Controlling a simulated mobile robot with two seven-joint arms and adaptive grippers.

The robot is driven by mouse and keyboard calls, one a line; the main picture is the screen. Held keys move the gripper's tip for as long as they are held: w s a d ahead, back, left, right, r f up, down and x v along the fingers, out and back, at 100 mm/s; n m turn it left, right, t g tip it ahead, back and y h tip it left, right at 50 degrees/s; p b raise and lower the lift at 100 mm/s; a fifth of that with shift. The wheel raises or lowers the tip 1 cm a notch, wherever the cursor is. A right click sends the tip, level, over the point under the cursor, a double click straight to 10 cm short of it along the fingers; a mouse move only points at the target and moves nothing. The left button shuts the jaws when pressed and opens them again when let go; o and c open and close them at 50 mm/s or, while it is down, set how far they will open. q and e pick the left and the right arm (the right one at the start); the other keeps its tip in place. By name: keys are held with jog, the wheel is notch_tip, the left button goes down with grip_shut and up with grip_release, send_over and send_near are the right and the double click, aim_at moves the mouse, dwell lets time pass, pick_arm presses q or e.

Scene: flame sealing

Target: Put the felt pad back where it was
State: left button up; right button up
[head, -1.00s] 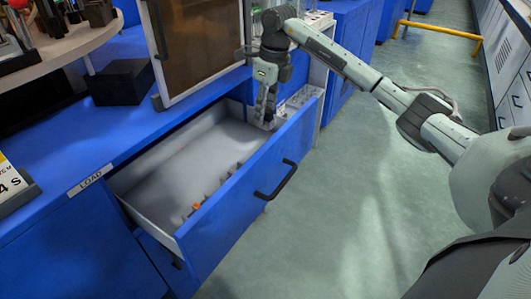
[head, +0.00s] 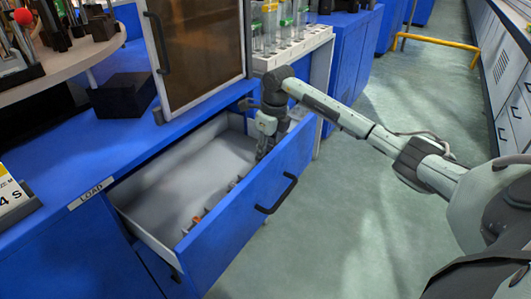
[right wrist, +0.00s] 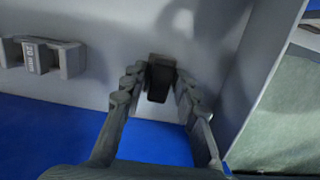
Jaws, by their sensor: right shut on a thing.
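My right gripper (head: 262,154) reaches down into the far end of the open drawer, close to its front wall. In the right wrist view its fingers (right wrist: 159,86) are on either side of a small dark block (right wrist: 159,78), which looks like the felt pad and is held between them. The block shows against the pale drawer interior; I cannot tell whether it touches the drawer floor. The blue-fronted drawer (head: 170,187) has a pale, mostly bare floor. My left gripper is not in view.
Several small holders, one with an orange part (head: 196,219), line the drawer's front wall. A grey holder marked 20 mm (right wrist: 38,58) sits beside the gripper. A framed brown panel (head: 195,40) stands behind the drawer, with a white tube rack (head: 290,48) to its right.

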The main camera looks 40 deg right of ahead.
jog(key=shift+f, duration=0.15)
jog(key=o, duration=1.1)
jog(key=r, duration=0.4)
jog(key=s+r, duration=0.1)
jog(key=r, duration=0.7)
jog(key=shift+s+d+r, duration=0.1)
jog(key=shift+s+d, duration=0.25)
